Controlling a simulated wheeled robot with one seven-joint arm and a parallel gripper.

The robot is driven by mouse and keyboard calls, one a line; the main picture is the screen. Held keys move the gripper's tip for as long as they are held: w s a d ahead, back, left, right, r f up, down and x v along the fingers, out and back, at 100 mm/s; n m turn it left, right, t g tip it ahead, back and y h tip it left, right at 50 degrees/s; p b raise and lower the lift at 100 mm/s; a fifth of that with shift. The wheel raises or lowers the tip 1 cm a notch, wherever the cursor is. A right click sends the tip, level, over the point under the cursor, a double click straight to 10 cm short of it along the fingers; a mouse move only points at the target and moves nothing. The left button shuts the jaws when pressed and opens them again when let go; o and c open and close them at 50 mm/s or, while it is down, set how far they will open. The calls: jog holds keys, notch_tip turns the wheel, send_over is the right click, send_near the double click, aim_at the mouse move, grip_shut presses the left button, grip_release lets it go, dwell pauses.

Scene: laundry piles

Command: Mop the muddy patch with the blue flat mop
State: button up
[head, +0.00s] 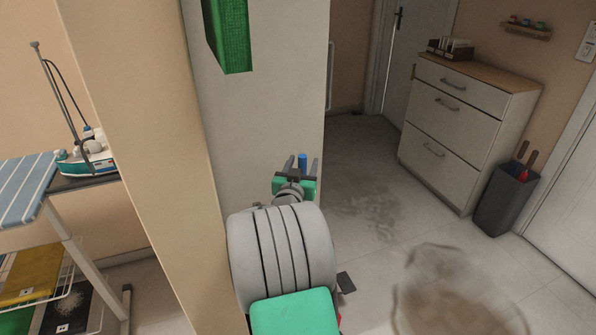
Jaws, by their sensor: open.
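My gripper (302,166) is open in the middle of the head view, in front of a pale wall panel. A short blue upright piece (303,161) shows between its fingers. It may be the top of the blue mop's handle; I cannot tell whether the fingers touch it. No mop head is clearly visible, and my arm hides much of the floor below. A brown muddy patch (445,290) with a darker rim lies on the tiled floor at the lower right, apart from my gripper. A fainter grey smudge (370,210) lies farther back.
A pale drawer cabinet (455,115) stands at the back right. A dark bin (506,200) holding tools stands beside it. A beige pillar (150,130) rises left of my arm. An ironing board (25,185) and a rack stand farther left.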

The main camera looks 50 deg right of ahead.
jog(key=shift+x, duration=1.2)
grip_shut()
dwell(0.4)
notch_tip(320, 180, up, 10)
jog(key=p, duration=0.5)
jog(key=shift+r, duration=0.15)
notch_tip(320, 180, up, 10)
jog(key=p, duration=0.4)
dwell(0.5)
jog(key=shift+b, duration=0.55)
